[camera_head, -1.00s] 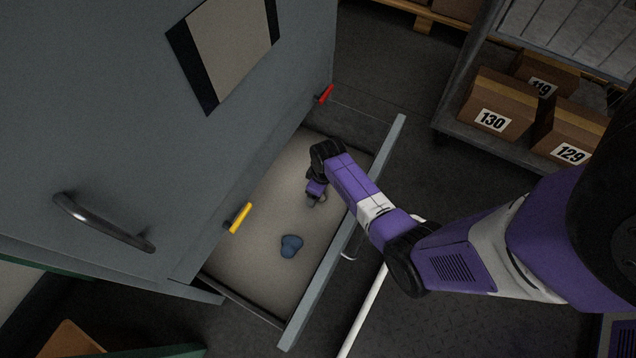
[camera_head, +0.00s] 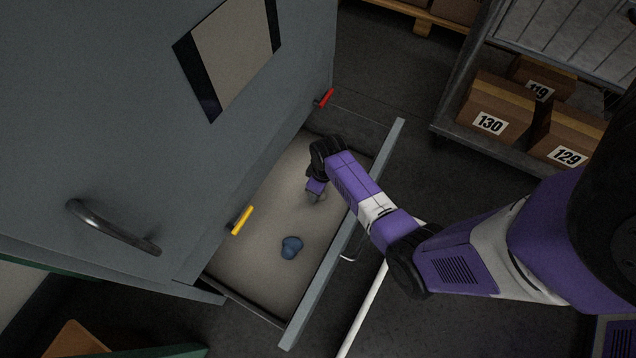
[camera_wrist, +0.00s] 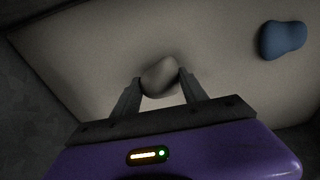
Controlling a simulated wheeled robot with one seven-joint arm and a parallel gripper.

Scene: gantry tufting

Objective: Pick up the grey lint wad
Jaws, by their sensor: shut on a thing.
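The grey lint wad (camera_wrist: 160,77) is a small rounded lump between my two fingertips in the wrist view. My gripper (camera_wrist: 159,84) is shut on it, with a finger against each side. In the head view my gripper (camera_head: 315,197) is low inside the open drawer (camera_head: 262,262), and the wad cannot be clearly made out there. I cannot tell whether the wad touches the drawer floor.
A blue lump (camera_head: 291,247) lies on the drawer floor; it also shows in the wrist view (camera_wrist: 283,40). The drawer front (camera_head: 345,235) stands beside my arm. A yellow handle (camera_head: 242,220) and a red handle (camera_head: 326,98) are on the cabinet. A shelf with numbered boxes (camera_head: 497,105) stands right.

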